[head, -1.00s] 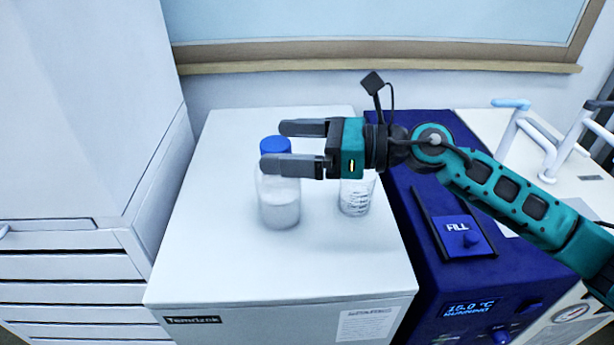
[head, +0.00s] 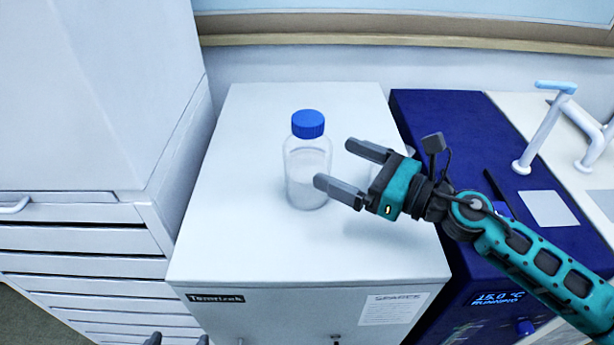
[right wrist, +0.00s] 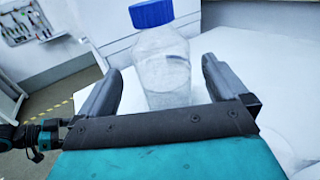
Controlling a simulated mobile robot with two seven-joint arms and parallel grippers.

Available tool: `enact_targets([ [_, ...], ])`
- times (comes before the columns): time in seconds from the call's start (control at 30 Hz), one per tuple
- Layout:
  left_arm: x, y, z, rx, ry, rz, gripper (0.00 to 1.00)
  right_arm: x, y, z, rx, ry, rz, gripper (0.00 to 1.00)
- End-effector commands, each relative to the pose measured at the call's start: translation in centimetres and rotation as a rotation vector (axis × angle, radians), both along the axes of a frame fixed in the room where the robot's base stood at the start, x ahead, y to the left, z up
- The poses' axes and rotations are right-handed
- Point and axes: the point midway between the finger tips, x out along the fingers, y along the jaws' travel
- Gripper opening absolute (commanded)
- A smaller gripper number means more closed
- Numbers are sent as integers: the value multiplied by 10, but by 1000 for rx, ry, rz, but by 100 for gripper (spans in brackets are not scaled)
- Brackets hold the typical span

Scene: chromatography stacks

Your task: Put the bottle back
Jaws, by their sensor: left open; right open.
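A clear bottle with a blue cap (head: 307,168) stands upright on top of the white cabinet (head: 250,240), with pale contents in its lower part. My right gripper (head: 336,164) is open, just right of the bottle with its fingers pointing toward it. In the right wrist view the bottle (right wrist: 165,68) stands ahead, between the lines of the two fingers; the jaws are not shut on it. My left gripper (head: 178,339) shows only as two dark fingertips, apart, at the bottom edge of the head view, low in front of the cabinet.
A clear glass vessel (head: 408,153) is mostly hidden behind my right gripper. A dark blue machine (head: 440,125) with a lit display adjoins the cabinet's right side. A tall drawer unit (head: 80,238) stands at left. The cabinet top is clear in front of the bottle.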

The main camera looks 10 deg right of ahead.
Motion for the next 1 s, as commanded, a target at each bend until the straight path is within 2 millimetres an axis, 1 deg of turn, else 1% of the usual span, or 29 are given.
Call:
enact_targets([
  [0.03, 0, -1, -10, -2, 0, 0, 84, 0, 0, -16, 4, 4, -2, 100],
  [0.1, 0, -1, -13, -4, 1, 1, 84, 0, 0, -24, 3, 1, -1, 100],
  [0.13, 0, -1, -6, -3, 4, 2, 84, 5, 3, -16, 1, -3, -1, 100],
  [0.17, -1, -1, -5, -3, 6, 2, 84, 7, 6, -14, 1, -3, 0, 100],
  [0.43, 1, -2, 4, -5, -2, 2, 84, 19, 18, -14, 0, -3, 1, 100],
  [0.6, 1, -2, 14, -5, -4, 1, 84, 38, 38, -13, 1, -1, 2, 100],
  [0.73, 1, -1, 18, -5, -6, 2, 84, 50, 49, -15, 1, -1, 1, 100],
  [0.83, 1, -1, 18, -5, -6, 2, 84, 53, 53, -16, 1, -1, 0, 100],
  [1.0, 1, -1, 18, -4, -6, 3, 84, 53, 53, -17, 0, 0, 1, 100],
])
